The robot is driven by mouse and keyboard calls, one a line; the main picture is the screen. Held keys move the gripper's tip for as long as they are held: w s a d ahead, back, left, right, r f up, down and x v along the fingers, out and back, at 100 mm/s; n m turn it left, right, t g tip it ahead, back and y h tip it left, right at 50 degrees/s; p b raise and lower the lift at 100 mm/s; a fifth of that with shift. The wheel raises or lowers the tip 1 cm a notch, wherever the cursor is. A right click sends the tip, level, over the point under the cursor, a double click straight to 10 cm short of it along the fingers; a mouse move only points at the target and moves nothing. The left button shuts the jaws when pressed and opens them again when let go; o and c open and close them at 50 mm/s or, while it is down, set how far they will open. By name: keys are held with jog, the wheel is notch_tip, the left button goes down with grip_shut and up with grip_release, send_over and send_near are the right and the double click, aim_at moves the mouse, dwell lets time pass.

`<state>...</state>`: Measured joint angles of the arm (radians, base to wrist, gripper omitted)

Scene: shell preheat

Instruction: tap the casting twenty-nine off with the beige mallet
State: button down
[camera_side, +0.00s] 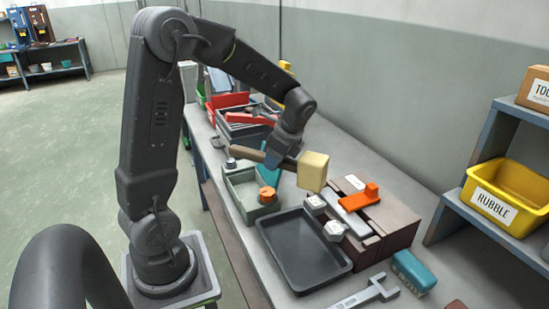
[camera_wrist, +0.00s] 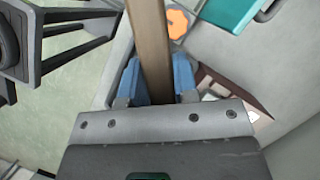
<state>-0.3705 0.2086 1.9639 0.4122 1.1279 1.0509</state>
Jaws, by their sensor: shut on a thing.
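The mallet has a beige block head (camera_side: 313,171) and a brown handle (camera_side: 247,153). My gripper (camera_side: 272,157) is shut on the handle and holds the mallet above the bench, head to the right. In the wrist view the handle (camera_wrist: 150,50) runs between my blue fingers (camera_wrist: 158,85). Two pale, many-sided pieces, possibly castings, sit at the brown block's near side beside the dark tray: one nearer (camera_side: 333,231), one farther (camera_side: 314,203). Their markings are too small to read, so I cannot tell which is twenty-nine.
The dark tray (camera_side: 273,246) looks empty. The brown block (camera_side: 398,222) bears a metal bar and an orange clamp (camera_side: 359,198). A grey-green bin (camera_side: 238,190) holds an orange knobbed thing (camera_side: 267,194). A wrench (camera_side: 366,294) and teal brush (camera_side: 413,270) lie at the front. A yellow RUBBLE bin (camera_side: 507,200) is shelved right.

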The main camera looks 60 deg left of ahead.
notch_tip(320, 180, down, 7)
jog(key=shift+r, duration=0.1)
notch_tip(320, 180, up, 11)
jog(key=shift+r, duration=0.1)
dwell(0.6)
dwell(0.4)
